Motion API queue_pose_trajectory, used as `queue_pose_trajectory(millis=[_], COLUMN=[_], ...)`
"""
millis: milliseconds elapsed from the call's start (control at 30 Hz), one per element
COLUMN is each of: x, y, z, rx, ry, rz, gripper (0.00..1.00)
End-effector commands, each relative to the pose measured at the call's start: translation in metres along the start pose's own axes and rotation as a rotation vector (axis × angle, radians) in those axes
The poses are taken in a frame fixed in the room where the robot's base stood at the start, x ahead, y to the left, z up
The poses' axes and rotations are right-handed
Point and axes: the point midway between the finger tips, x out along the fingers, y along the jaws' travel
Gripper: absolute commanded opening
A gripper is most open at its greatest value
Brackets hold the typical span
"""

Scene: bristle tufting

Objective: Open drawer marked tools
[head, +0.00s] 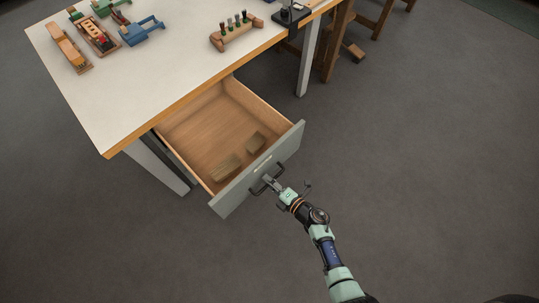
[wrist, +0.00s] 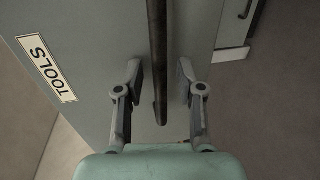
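The drawer (head: 240,188) under the workbench stands pulled well out, showing its wooden inside. Its grey front carries a label (wrist: 47,67) reading TOOLS in the wrist view. A dark bar handle (wrist: 158,45) is fixed to this front. My gripper (wrist: 160,68) is at the handle, with one finger on each side of the bar. Gaps show between the bar and both fingers, so it is open around the handle and not clamped. In the head view my gripper (head: 270,183) reaches the handle from the lower right; its fingers are small there.
Two wooden blocks (head: 227,168) lie in the drawer near its front. The white workbench top (head: 150,90) holds a tool rack (head: 236,32), a blue vise-like piece (head: 141,30) and wooden trays. A wooden stool stands behind at right. Floor in front of the drawer is clear.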

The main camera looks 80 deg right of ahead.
Motion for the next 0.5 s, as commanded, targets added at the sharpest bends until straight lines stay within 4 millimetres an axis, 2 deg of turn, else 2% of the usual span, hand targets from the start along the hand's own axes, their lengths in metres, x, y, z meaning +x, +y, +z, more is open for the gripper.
queue_pose_trajectory(millis=[167,500], x=[-0.006,-0.066], y=[-0.001,-0.001], z=[0.001,0.001], rx=[0.000,0.002], ry=[-0.002,-0.005], rz=[0.000,0.000], gripper=[0.38,0.38])
